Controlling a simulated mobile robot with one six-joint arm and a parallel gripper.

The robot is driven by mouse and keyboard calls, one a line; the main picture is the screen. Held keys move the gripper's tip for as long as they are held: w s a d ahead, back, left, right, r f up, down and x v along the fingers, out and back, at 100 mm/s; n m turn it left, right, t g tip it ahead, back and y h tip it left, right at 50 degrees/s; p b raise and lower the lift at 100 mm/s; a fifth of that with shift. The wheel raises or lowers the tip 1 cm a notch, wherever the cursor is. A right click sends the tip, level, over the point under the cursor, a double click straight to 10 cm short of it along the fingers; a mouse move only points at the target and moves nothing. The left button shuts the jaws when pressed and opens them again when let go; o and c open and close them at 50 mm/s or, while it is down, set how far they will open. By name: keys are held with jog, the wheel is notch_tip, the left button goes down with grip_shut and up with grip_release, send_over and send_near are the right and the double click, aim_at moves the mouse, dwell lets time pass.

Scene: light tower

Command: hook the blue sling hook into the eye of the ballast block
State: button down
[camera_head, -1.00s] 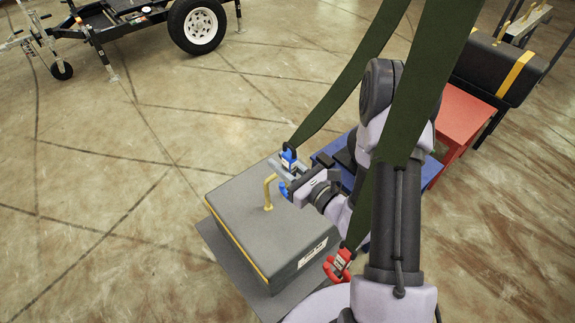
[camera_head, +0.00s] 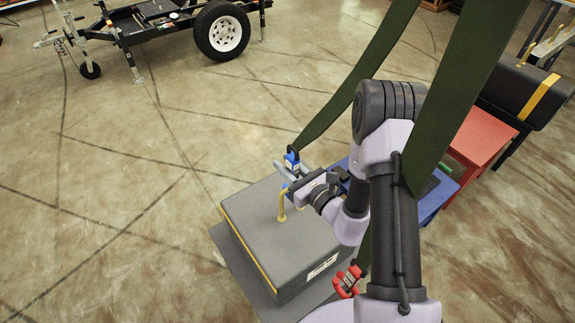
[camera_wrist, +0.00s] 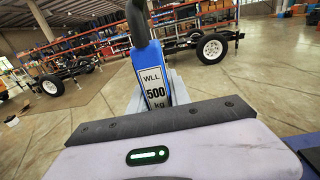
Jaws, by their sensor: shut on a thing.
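The blue sling hook (camera_head: 291,162) hangs at the end of a dark green strap. My gripper (camera_head: 285,174) is shut on it, beside and slightly above the yellow eye of the block. In the wrist view, the hook's blue body (camera_wrist: 152,75) shows a "WLL 500 kg" label upright between the fingers. The grey ballast block (camera_head: 262,236) sits on a flat grey plate, and its yellow eye (camera_head: 282,211) stands on top. The hook's lower tip is mostly hidden behind my gripper in the head view, so I cannot tell whether it is in the eye.
A red hook (camera_head: 347,281) hangs on a second green strap (camera_head: 462,85) at the block's right. A blue table (camera_head: 433,200) and a red table (camera_head: 484,140) stand right. A black trailer (camera_head: 180,22) is at the back. Floor left of the block is clear.

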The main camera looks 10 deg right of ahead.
jog(key=shift+f, duration=0.1)
jog(key=shift+f+b, duration=0.7)
jog(key=shift+b, duration=0.1)
